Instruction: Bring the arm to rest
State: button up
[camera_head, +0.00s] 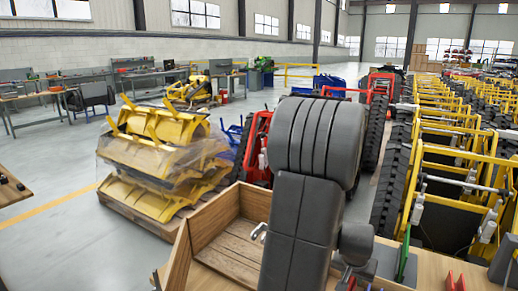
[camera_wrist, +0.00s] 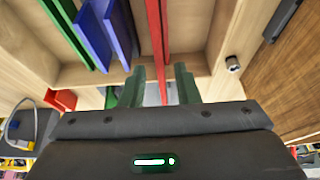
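My grey arm rises through the middle of the head view, in front of a wooden box. My gripper is hidden behind the arm in the head view. In the wrist view my gripper (camera_wrist: 160,88) shows two green fingers standing apart, with a gap between them. A red bar (camera_wrist: 157,40) runs in line with that gap, and I see no finger touching it. The fingers point into a wooden, divided box (camera_wrist: 80,73).
Blue plates (camera_wrist: 97,35) and a green plate lie in the box. The wooden box (camera_head: 218,212) also shows in the head view. Yellow carriers (camera_head: 455,150) crowd the right, and wrapped yellow parts (camera_head: 160,160) stand left. Grey floor (camera_head: 60,165) is open further left.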

aim_at(352, 280)
jog(key=x, duration=0.5)
jog(key=shift+s+r, duration=0.1)
jog(key=shift+r, duration=0.1)
